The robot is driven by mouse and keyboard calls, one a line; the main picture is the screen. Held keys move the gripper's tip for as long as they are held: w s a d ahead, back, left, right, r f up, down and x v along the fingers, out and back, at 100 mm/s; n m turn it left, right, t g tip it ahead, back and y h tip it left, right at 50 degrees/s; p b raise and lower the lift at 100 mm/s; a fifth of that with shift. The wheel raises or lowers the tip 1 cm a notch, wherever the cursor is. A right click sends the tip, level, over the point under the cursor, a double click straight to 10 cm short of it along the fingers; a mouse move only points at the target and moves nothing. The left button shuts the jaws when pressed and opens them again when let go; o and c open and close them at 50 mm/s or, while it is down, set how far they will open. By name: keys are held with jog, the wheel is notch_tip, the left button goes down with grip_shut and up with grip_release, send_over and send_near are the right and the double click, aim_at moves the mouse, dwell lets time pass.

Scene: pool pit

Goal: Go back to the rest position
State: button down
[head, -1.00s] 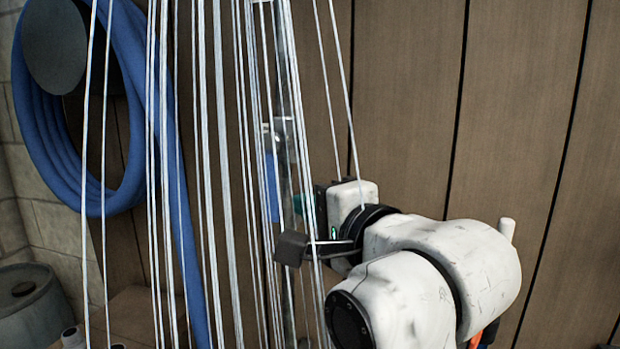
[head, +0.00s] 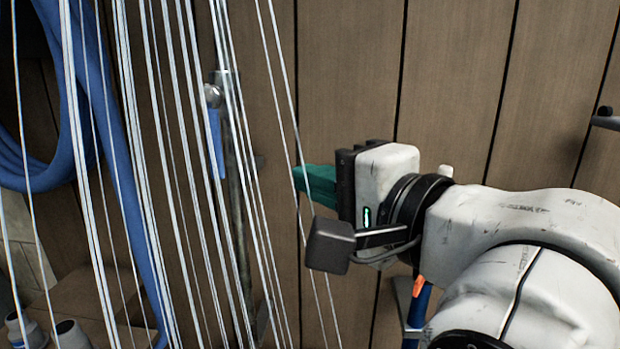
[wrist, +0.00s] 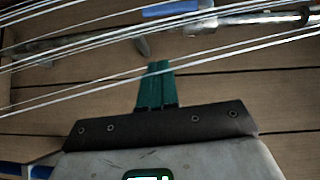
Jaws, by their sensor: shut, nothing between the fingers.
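My gripper (head: 300,179) is right of the middle in the head view, at the end of my white and black arm. Its green fingers point left, toward the pipe and the white cords. In the wrist view my gripper (wrist: 160,67) shows its two green fingers side by side, shut and empty.
White cords (head: 176,150) hang across the left half. Behind them are a metal pipe (head: 236,215) with a blue lever (head: 215,140) and a coiled blue hose (head: 130,185). A brown panelled wall (head: 340,70) stands behind. A blue pole with an orange part (head: 418,290) is below my arm.

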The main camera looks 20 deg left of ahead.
jog(key=d+f+h, duration=0.3)
jog(key=d+f, duration=0.4)
jog(key=f, duration=0.4)
jog(key=d+f+h, duration=0.3)
jog(key=d+f, duration=0.4)
jog(key=f, duration=0.5)
jog(key=d+f+h, duration=0.4)
jog(key=d+f, duration=0.4)
jog(key=f, duration=0.3)
jog(key=s+d+f+n+g+h, duration=0.2)
jog(key=s+d+f+g, duration=0.1)
jog(key=s+d+f, duration=0.6)
jog(key=s+d+f+n+g+h, duration=0.2)
jog(key=s+d+f, duration=0.7)
jog(key=s, duration=0.7)
notch_tip(320, 180, down, 2)
jog(key=shift+s+d+n+g+h, duration=0.35)
jog(key=shift+g+h, duration=0.35)
jog(key=shift+g, duration=0.5)
